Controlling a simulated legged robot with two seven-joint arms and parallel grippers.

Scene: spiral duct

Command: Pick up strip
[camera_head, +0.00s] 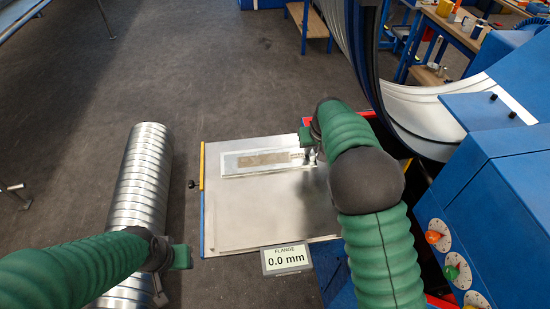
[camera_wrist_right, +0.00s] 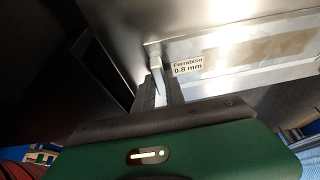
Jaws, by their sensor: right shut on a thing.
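The strip (camera_head: 262,171) is a pale, shiny metal piece with a brownish patch along its middle. It lies over the upper part of a flat metal sheet (camera_head: 265,215); I cannot tell whether it touches the sheet. My right gripper (camera_head: 311,156) is at the strip's right end, shut on it. In the right wrist view the fingers (camera_wrist_right: 160,90) close at the strip's end, beside a label (camera_wrist_right: 188,67) reading 0.8 mm, and the strip (camera_wrist_right: 240,50) runs off to the right. My left gripper (camera_head: 166,284) is over the spiral duct, away from the strip; its fingers are unclear.
A ribbed spiral duct (camera_head: 143,185) lies on the floor at left. A blue machine with knobs (camera_head: 452,270) stands at right, with a large curved metal band (camera_head: 425,110) behind. A flange display (camera_head: 286,259) reads 0.0 mm. The grey floor (camera_head: 200,70) is mostly clear at upper left.

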